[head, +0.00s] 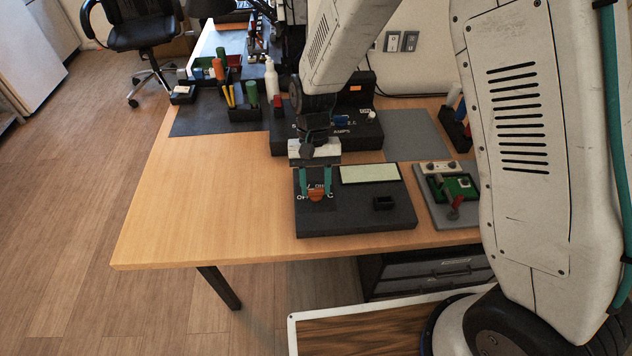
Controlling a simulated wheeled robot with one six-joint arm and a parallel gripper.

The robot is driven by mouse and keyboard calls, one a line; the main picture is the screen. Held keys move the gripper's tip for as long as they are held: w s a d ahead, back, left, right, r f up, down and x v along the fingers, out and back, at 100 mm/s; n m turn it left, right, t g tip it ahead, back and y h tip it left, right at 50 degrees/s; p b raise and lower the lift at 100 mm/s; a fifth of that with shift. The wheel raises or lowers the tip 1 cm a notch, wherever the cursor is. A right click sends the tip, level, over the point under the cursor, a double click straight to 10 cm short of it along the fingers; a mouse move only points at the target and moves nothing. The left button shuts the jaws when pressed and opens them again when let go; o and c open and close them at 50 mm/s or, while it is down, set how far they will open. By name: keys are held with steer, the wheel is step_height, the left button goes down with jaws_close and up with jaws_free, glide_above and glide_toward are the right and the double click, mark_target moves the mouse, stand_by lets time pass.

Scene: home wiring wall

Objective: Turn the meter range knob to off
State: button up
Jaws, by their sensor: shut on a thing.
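The meter (370,219) is a dark flat box with a pale blank display (370,174), near the front edge of the wooden table. Its range knob (316,195) is orange and sits on the left part of the meter, with white lettering around it, partly hidden. My gripper (316,191) points down over the knob, and its two teal fingers are shut on the knob from either side. The knob's pointer direction is too small and covered to tell.
A grey board with a green part and a red lever (455,205) stands right of the meter. A dark panel unit (283,140) stands behind it. Bottles and tool holders (227,80) fill the back left. The table's left front (200,220) is clear.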

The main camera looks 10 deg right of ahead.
steer(key=o, duration=1)
steer(key=shift+r, duration=0.1)
steer(key=v, duration=0.7)
steer(key=shift+r, duration=0.35)
steer(key=shift+w, duration=0.15)
